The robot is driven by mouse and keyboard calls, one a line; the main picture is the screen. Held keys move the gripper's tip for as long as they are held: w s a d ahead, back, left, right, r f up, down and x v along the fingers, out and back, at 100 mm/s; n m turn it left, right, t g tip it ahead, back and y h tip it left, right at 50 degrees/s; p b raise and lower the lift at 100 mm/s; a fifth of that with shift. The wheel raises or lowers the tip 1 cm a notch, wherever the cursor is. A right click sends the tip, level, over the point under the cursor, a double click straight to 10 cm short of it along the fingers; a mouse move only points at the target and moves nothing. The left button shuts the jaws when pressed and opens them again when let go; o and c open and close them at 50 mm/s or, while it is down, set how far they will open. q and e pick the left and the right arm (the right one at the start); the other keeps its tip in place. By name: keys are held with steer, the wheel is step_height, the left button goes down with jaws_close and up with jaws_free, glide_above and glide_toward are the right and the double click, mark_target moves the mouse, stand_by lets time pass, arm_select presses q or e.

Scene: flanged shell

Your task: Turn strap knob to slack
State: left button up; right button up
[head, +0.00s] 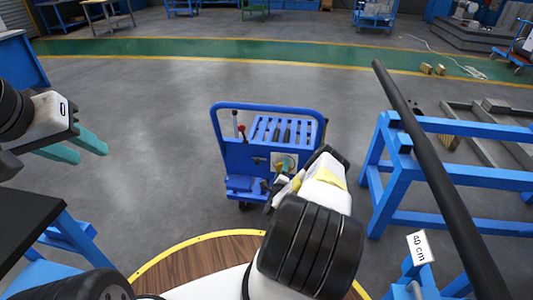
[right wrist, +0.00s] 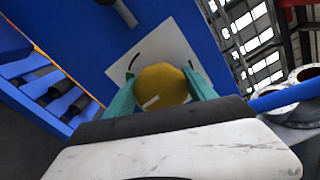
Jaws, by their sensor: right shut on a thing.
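The strap knob (right wrist: 163,87) is a round yellow knob with a white mark, on a white plate (right wrist: 158,52) with dark curved marks, fixed to a blue panel. In the right wrist view my right gripper (right wrist: 160,90) has its teal fingers on both sides of the knob, shut on it. In the head view the right gripper (head: 282,168) is at the panel of the blue cart (head: 240,158), and my arm hides part of the knob area. My left gripper (head: 84,148) is at the left in the head view, its teal fingers apart and empty.
The blue cart has a tall handle frame and a red-topped lever (head: 240,129). A blue stand (head: 440,125) with a long dark bar (head: 425,150) is on the right. A dark-topped table (head: 28,222) is at the lower left. The grey floor behind the cart is clear.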

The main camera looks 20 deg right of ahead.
steer(key=n, duration=0.4)
steer(key=shift+a+f+n, duration=0.1)
steer(key=shift+f+n, duration=0.05)
steer(key=shift+n, duration=0.15)
steer(key=n, duration=0.4)
steer(key=shift+f+n, duration=0.1)
steer(key=shift+n, duration=0.2)
steer(key=n, duration=0.4)
steer(key=shift+s+f+n, duration=0.1)
steer(key=shift+f+n, duration=0.05)
steer(key=shift+n, duration=0.15)
steer(key=n, duration=0.5)
steer(key=shift+f, duration=0.1)
steer(key=n, duration=0.5)
steer(key=shift+s+d, duration=0.15)
steer(key=shift+d, duration=0.1)
steer(key=n, duration=0.3)
steer(key=shift+d+n, duration=0.1)
steer(key=shift+n, duration=0.2)
steer(key=n, duration=0.4)
steer(key=shift+s+d, duration=0.1)
steer(key=shift+n, duration=1.9)
steer(key=shift+d+n, duration=0.1)
steer(key=shift+n, duration=0.2)
